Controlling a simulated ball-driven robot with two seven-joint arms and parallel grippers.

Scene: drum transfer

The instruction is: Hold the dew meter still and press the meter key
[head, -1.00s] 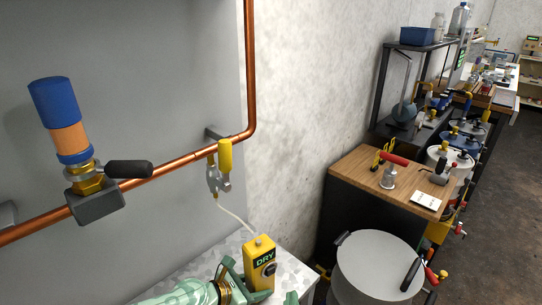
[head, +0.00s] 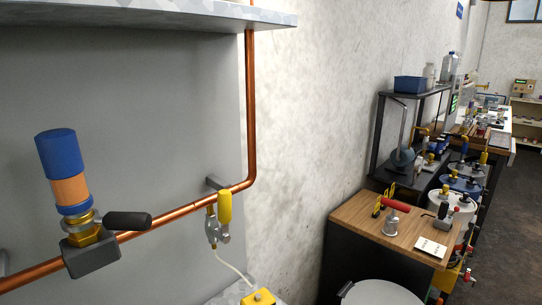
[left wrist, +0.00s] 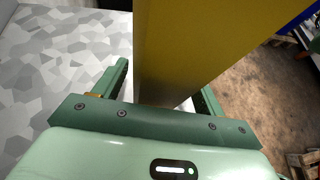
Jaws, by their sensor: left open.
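The dew meter (head: 258,299) is a yellow box. Only its top edge shows at the bottom of the head view, with a pale cable running up from it. In the left wrist view the meter's yellow body (left wrist: 190,45) stands large between the fingers of my left gripper (left wrist: 162,88). That gripper is open, with one green finger on each side; whether either finger touches the meter I cannot tell. The meter's display and key are out of sight in both current views. My right gripper is in neither view.
The cable rises to a yellow-handled clamp (head: 224,207) on the copper pipe (head: 170,219). A blue and orange canister (head: 64,172) with a black-handled valve sits on the pipe at left. A wooden bench (head: 360,220) and a white drum (head: 382,293) stand at right.

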